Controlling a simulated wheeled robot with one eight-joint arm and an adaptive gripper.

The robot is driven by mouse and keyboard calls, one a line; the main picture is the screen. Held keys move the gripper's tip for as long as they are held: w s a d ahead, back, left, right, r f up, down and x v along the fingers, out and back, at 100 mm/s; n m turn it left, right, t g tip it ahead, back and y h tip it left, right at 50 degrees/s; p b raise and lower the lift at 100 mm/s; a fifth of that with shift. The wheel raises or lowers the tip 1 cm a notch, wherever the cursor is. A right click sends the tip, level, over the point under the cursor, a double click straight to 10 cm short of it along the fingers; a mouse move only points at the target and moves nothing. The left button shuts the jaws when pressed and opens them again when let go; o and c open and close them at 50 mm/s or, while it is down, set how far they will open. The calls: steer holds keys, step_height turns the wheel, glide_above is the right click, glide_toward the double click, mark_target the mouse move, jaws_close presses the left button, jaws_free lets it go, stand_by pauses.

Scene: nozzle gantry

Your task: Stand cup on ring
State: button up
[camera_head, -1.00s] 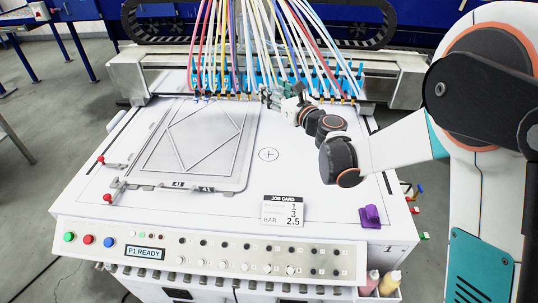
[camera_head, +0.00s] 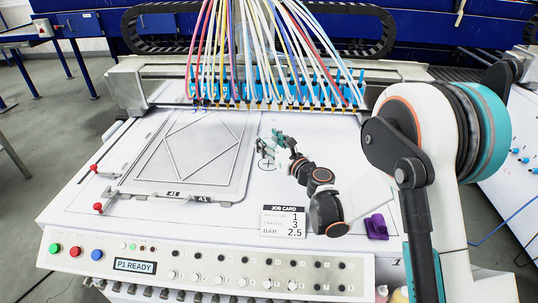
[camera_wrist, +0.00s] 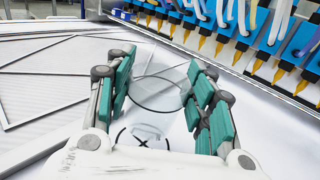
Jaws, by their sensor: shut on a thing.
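My gripper (camera_head: 272,146) is over the printed ring (camera_head: 266,164) on the white machine bed. In the wrist view its teal finger pads stand on both sides of a clear, see-through cup (camera_wrist: 160,92), and the gripper is shut on it. The cup's round outline shows, but its base is hard to make out. The ring with its cross (camera_wrist: 143,138) shows below the cup in the wrist view, partly hidden by my gripper. I cannot tell how high the cup is above the bed.
A row of nozzles (camera_wrist: 245,42) with coloured hoses runs close behind my gripper. A grey framed screen (camera_head: 190,160) lies to the left. A job card (camera_head: 284,221) and a purple block (camera_head: 376,227) are at the front. The bed around the ring is clear.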

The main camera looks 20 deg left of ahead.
step_height(320, 180, down, 4)
steer(key=shift+f+b, duration=0.15)
steer(key=shift+b, duration=0.65)
steer(key=o, duration=0.9)
steer(key=shift+o, duration=0.2)
steer(key=shift+s+d, duration=0.1)
steer(key=shift+d, duration=0.05)
steer(key=shift+p+v, duration=1.15)
steer(key=shift+v, duration=2.4)
